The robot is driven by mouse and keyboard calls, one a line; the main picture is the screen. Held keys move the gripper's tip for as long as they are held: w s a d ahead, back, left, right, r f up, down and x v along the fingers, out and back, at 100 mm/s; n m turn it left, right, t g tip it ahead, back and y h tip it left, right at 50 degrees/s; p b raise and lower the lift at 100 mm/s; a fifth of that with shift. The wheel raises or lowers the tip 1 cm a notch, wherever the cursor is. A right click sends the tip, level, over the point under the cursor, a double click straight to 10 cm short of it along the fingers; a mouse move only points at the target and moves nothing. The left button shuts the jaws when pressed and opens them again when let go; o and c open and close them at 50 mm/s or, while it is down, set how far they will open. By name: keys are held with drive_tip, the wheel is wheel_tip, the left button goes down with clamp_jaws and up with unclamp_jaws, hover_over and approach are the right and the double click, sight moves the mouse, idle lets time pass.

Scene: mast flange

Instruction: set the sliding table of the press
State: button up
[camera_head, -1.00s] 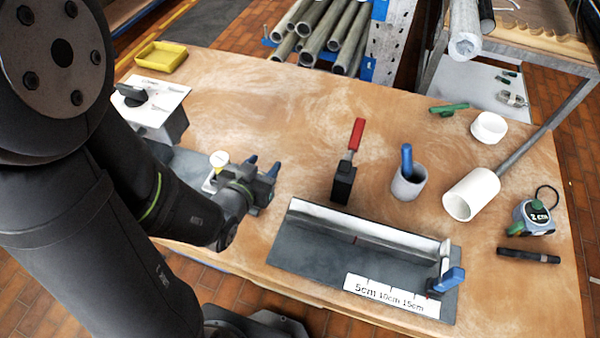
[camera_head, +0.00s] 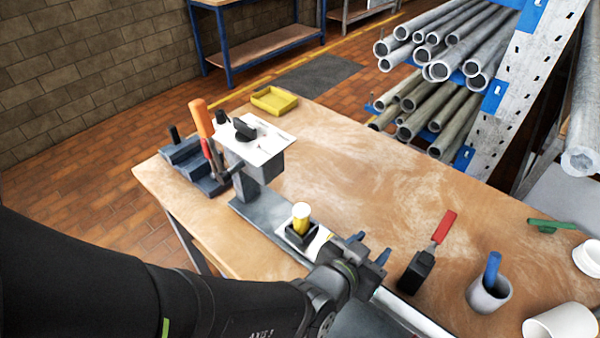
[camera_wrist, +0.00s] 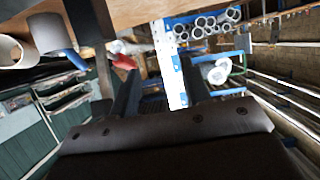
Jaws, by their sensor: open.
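The press stands at the bench's far left in the head view: a grey body with a white top plate (camera_head: 272,146) and a black knob (camera_head: 245,129). A long grey bed (camera_head: 250,212) runs from its foot toward the lower right. On the bed is a white plate with a dark holder (camera_head: 297,237) and an upright yellow piece with a pale top (camera_head: 301,214). I cannot tell for sure which part is the sliding table. My gripper (camera_head: 369,248) is open and empty, right of the dark holder and apart from it. Its two fingers also show apart in the wrist view (camera_wrist: 160,85).
Left of the press is a dark stepped block (camera_head: 190,160) with an orange handle (camera_head: 201,118). A red-handled clamp (camera_head: 417,268), a grey cup (camera_head: 489,296) and a white cylinder (camera_head: 562,324) stand to the right. A yellow tray (camera_head: 275,101) sits behind. The bench middle is clear.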

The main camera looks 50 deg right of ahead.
sight(331, 234)
drive_tip(key=shift+s+a+r, duration=0.25)
drive_tip(key=shift+s+r, duration=0.15)
drive_tip(key=shift+s, duration=0.15)
drive_tip(key=shift+s+a+r, duration=0.2)
drive_tip(key=shift+s+r, duration=0.15)
drive_tip(key=shift+s, duration=0.2)
drive_tip(key=shift+w, duration=0.1)
drive_tip(key=w+d+f, duration=0.3)
drive_tip(key=w+f, duration=0.2)
drive_tip(key=w, duration=0.3)
drive_tip(key=shift+w+d+f, duration=0.15)
drive_tip(key=shift+w+f, duration=0.05)
drive_tip(key=shift+f, duration=0.05)
idle(0.5)
drive_tip(key=shift+s, duration=0.15)
drive_tip(key=shift+w+d+f, duration=0.2)
drive_tip(key=shift+w+f, duration=0.2)
drive_tip(key=shift+w, duration=0.25)
drive_tip(key=shift+w+d+f, duration=0.2)
drive_tip(key=shift+w+f, duration=0.15)
drive_tip(key=shift+w, duration=0.3)
drive_tip(key=shift+f, duration=1.95)
drive_tip(key=shift+w+f, duration=0.15)
drive_tip(key=shift+w, duration=0.05)
drive_tip(key=shift+w+d, duration=0.1)
drive_tip(key=shift+w, duration=0.65)
